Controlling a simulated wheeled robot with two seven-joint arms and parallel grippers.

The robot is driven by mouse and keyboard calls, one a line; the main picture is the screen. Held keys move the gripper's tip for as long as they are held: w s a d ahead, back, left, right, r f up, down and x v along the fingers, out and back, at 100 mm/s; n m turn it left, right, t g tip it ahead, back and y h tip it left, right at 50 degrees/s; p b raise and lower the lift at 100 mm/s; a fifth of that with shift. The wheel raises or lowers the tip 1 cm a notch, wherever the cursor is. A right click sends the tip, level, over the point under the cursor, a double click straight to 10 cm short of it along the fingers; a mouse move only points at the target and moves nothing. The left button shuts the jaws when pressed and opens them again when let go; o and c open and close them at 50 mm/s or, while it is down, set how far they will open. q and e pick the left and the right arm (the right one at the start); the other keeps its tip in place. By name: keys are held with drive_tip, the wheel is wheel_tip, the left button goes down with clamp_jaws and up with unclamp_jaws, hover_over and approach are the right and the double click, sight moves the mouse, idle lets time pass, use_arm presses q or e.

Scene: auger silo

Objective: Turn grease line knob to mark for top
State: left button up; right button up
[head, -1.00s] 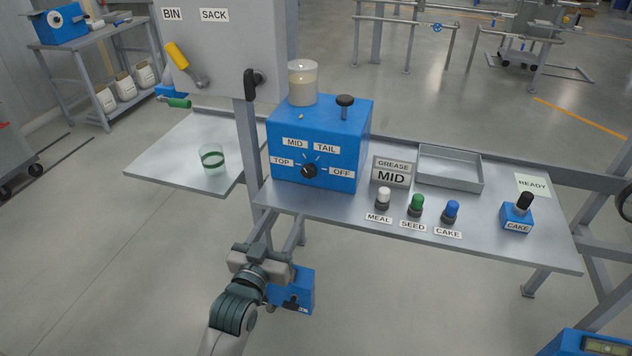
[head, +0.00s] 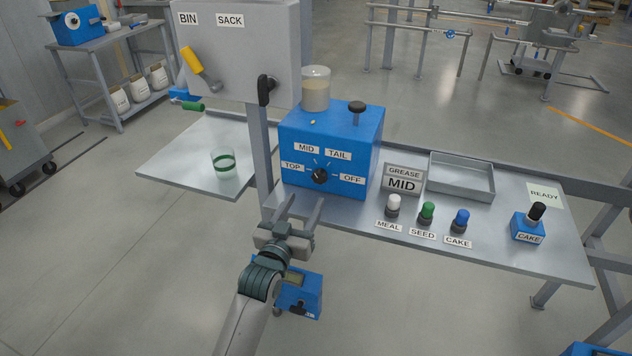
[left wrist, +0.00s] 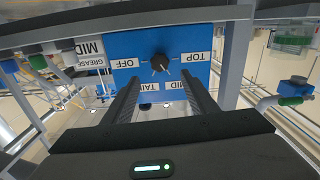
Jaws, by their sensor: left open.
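The grease line knob (head: 320,176) is a small black knob on the front of a blue box (head: 347,128). Labels TOP (head: 292,166), MID, TAIL and OFF surround it; I cannot tell clearly where its pointer aims. The knob also shows in the left wrist view (left wrist: 160,63), where the labels are upside down. A grey sign (head: 403,180) reads GREASE MID. My left gripper (head: 304,206) is open and empty, in front of and below the knob, apart from it. Its two fingers reach toward the box in the left wrist view (left wrist: 160,92). My right gripper is not in view.
White, green and blue knobs (head: 428,212) stand right of the box, before an empty tray (head: 462,176). A post (head: 260,150) with a black lever rises left of the box. A green-banded glass (head: 224,162) stands on the left shelf. A jar (head: 316,90) tops the box.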

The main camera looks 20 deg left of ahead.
sight(318, 178)
use_arm(q)
drive_tip(key=w, duration=0.8)
drive_tip(key=shift+w+d, duration=0.15)
drive_tip(key=shift+w, duration=0.7)
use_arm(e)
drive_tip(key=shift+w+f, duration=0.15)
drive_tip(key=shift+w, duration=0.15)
